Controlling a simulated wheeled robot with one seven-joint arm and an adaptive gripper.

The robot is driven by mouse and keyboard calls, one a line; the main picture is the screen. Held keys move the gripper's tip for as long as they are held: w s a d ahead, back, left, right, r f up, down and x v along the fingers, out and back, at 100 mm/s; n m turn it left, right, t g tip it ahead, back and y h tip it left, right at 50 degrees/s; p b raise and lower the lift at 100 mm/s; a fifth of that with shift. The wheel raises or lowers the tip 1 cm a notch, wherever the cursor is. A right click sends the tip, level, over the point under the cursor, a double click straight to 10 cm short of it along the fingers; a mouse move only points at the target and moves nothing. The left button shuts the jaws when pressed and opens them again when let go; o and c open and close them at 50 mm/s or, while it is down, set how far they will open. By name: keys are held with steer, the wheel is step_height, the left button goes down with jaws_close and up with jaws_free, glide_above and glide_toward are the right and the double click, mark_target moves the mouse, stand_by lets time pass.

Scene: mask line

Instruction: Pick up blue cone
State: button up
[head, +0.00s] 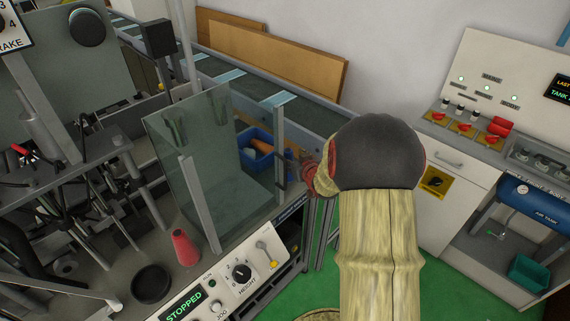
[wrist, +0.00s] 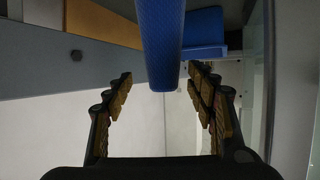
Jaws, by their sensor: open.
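A blue tapered object with a textured surface, which looks like the blue cone (wrist: 162,40), hangs into the wrist view from the top. Its narrower rounded end lies between the fingertips of my gripper (wrist: 160,80). The fingers are open, with a gap showing on both sides of the cone, and they do not appear to touch it. In the head view my gripper (head: 294,155) is at the right side of the glass guard, partly hidden by my arm. I cannot make out the blue cone in the head view.
A blue bin (head: 261,138) with an orange item stands behind the glass guard (head: 215,165). A metal post (head: 279,145) is close to my gripper. A red cone (head: 185,248) and a black round dish (head: 151,283) sit on the machine deck. A cabinet (head: 455,190) stands right.

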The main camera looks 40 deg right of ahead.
steer(key=b+x, duration=0.2)
steer(key=x, duration=0.5)
steer(key=shift+w+a, duration=0.1)
steer(key=shift+a, duration=0.1)
steer(key=shift+c, duration=0.4)
jaws_close()
stand_by(0.6)
